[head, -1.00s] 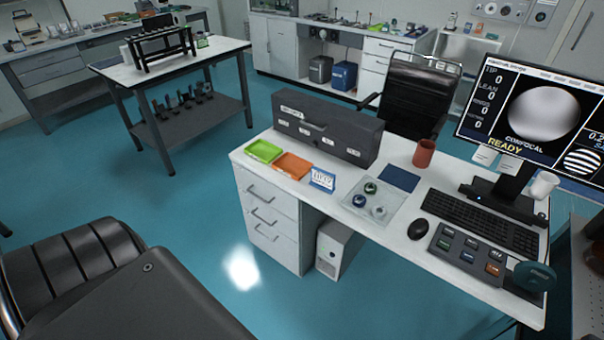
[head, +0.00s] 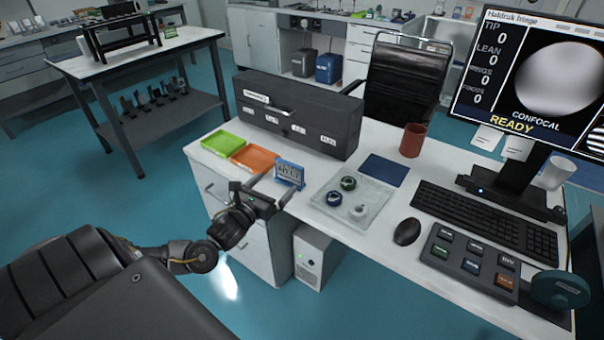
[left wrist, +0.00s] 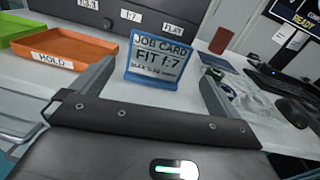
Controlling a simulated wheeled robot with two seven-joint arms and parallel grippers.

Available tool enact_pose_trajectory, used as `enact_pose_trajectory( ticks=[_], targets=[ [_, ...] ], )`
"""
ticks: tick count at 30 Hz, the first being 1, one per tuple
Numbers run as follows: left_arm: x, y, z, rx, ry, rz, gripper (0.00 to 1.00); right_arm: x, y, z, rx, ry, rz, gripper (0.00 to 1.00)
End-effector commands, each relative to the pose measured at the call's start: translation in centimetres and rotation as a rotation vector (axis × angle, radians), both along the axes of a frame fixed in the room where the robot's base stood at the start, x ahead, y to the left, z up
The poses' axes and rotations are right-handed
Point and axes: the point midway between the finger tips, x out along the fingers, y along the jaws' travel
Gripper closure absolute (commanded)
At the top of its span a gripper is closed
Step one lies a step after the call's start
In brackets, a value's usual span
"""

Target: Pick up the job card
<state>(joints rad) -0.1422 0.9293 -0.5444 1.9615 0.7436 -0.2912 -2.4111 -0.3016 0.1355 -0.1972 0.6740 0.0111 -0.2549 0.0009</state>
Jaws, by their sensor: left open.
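The job card (head: 290,173) is a small blue-framed card standing upright near the front edge of the white desk. In the left wrist view the job card (left wrist: 158,60) reads "JOB CARD FIT f:7" and shows between my fingers, a little beyond them. My left gripper (head: 272,187) is open and empty, just in front and to the left of the card in the head view. It also shows in the left wrist view (left wrist: 155,85), one finger on each side of the card. My right gripper is not in view.
A green tray (head: 222,143) and an orange tray (head: 255,158) lie left of the card. A dark case (head: 300,125) stands behind. A clear tray (head: 350,205) with several small round parts lies to the right, near a mouse (head: 407,232) and keyboard (head: 485,222).

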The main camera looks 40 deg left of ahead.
Motion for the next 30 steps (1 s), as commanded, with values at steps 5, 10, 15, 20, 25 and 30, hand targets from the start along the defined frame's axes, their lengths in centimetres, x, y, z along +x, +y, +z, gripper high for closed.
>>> enact_pose_trajectory(
  ticks=[5, 10, 15, 20, 25, 30],
  targets=[
    [-0.2, -0.2, 0.6, 0.058, -0.006, -0.004, 0.0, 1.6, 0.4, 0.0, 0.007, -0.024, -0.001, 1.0],
    [1.2, 0.2, 0.7, 0.059, -0.01, 0.002, 0.0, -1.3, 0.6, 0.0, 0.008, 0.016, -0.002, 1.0],
    [3.8, 0.5, 0.7, 0.058, -0.009, 0.003, 0.0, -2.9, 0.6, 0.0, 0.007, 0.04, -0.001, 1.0],
    [5.2, 0.5, 0.6, 0.055, -0.007, 0.001, 0.0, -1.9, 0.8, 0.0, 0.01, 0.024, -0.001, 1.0],
    [5.6, 0.5, 0.6, 0.056, -0.006, -0.003, 0.0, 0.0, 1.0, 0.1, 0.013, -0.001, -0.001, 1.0],
    [7.9, 0.9, 0.8, 0.056, -0.008, 0.0, 0.0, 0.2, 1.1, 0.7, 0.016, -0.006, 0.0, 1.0]
  ],
)
